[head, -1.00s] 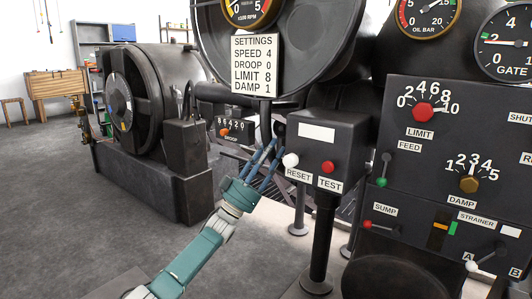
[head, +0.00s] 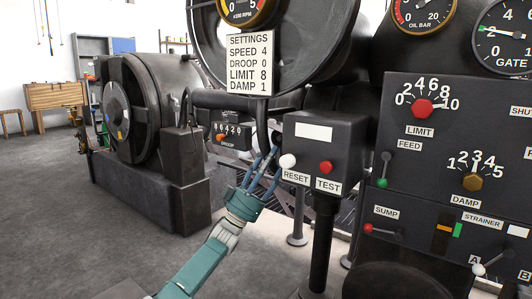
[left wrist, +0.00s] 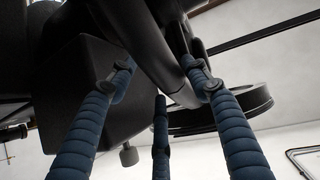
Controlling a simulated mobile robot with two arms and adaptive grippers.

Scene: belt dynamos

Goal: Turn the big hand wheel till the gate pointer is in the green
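The big hand wheel cannot be told for sure. A dark bar (head: 225,99) with a downward-bent end stands left of the RESET/TEST box, perhaps part of it. The GATE dial (head: 507,35) is cut off at the top right in the head view. Its pointer lies near the 2, but whether it is in the green is too small to tell. My left gripper (head: 265,163) is just below the bent end. In the left wrist view its blue fingers (left wrist: 160,85) are spread apart, with a dark curved tube (left wrist: 160,45) passing beyond and between them. My right gripper is not in view.
The RESET/TEST box (head: 322,152) on its post is close right of my left gripper. The control panel (head: 455,140) with knobs and levers stands farther right. A dark round machine (head: 150,130) stands at the left. The grey floor (head: 70,220) at left is clear.

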